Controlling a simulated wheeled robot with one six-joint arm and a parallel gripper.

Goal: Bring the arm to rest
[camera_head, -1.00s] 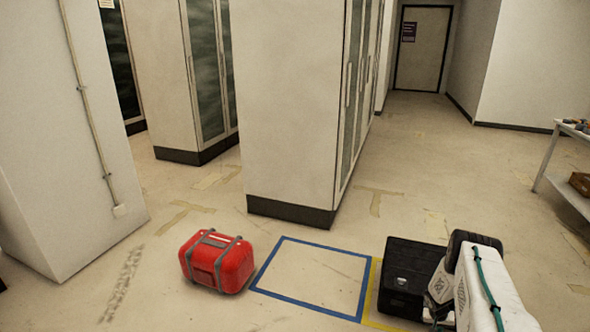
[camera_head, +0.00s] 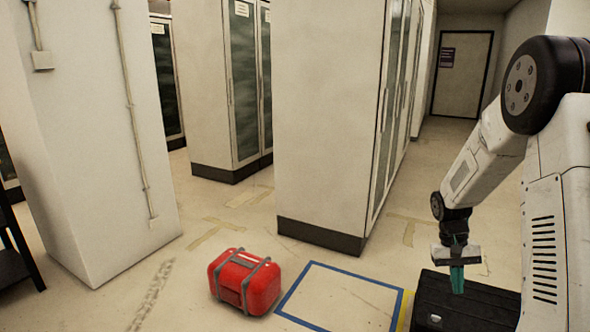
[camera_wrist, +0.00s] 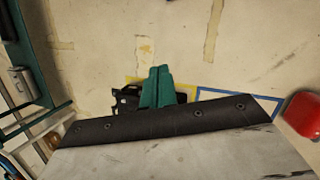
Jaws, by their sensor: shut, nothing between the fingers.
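My gripper (camera_head: 457,278) hangs pointing down at the right of the head view, in front of the black case as seen from there. Its teal fingers are together with nothing between them. In the wrist view my gripper (camera_wrist: 161,70) shows its fingers side by side, with part of the black case (camera_wrist: 127,103) behind them. My white arm is raised and bent at the right of the head view. The gripper appears to be above the case and apart from it.
A red case (camera_head: 244,281) with grey straps sits on the floor left of an empty blue taped square (camera_head: 340,299). The black case (camera_head: 462,304) stands right of it. Tall cabinets (camera_head: 322,120) and a white pillar (camera_head: 90,150) stand behind. Open floor leads to a door (camera_head: 462,75).

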